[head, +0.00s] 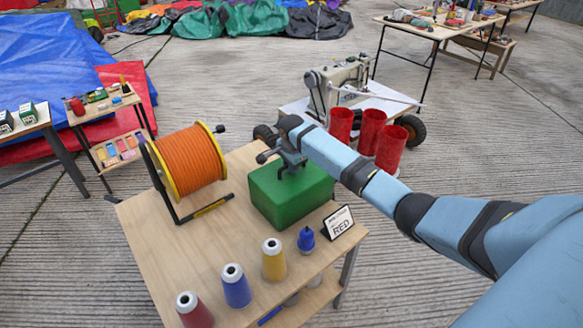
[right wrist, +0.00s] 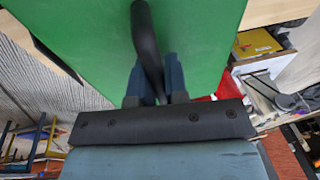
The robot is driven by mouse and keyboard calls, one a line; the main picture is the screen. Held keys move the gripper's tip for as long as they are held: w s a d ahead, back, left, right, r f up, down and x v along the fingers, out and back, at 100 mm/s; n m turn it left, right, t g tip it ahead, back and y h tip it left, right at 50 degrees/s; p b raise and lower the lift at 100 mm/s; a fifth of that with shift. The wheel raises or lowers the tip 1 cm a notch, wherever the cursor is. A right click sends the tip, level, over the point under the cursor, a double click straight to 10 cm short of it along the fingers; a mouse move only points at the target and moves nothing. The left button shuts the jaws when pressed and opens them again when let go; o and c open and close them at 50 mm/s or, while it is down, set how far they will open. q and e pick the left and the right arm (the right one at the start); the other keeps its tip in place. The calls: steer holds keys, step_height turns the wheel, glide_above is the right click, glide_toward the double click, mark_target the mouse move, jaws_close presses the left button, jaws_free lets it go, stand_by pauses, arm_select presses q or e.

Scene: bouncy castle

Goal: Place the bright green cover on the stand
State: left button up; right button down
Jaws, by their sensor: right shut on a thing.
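The bright green cover (head: 290,195) is a box shape at the right side of the wooden table (head: 150,235). My right gripper (head: 290,163) is above its top and shut on its dark handle. In the right wrist view the curved black handle (right wrist: 147,45) runs between the fingers (right wrist: 155,85), with the green cover (right wrist: 85,40) filling the picture behind. I cannot tell whether the cover's underside touches the table. I cannot tell for sure which thing is the stand. My left gripper is not in view.
An orange cable reel (head: 188,162) stands left of the cover. Thread cones (head: 273,260) and a small sign (head: 338,222) reading RED are in front. A sewing machine (head: 340,85) and red cylinders (head: 372,130) are on a wheeled cart behind.

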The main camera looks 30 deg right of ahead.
steer(key=shift+f, duration=0.2)
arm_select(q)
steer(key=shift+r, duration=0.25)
arm_select(e)
steer(key=c, duration=1.6)
jaws_free()
steer(key=shift+f, duration=0.1)
steer(key=o, duration=0.5)
arm_select(q)
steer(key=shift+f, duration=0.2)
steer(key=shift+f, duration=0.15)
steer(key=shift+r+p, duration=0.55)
steer(key=shift+p, duration=0.45)
arm_select(e)
steer(key=r, duration=0.4)
steer(key=s+r, duration=0.1)
steer(key=r, duration=0.3)
steer(key=a+r, duration=0.1)
steer(key=r, duration=0.3)
steer(key=shift+s, duration=0.4)
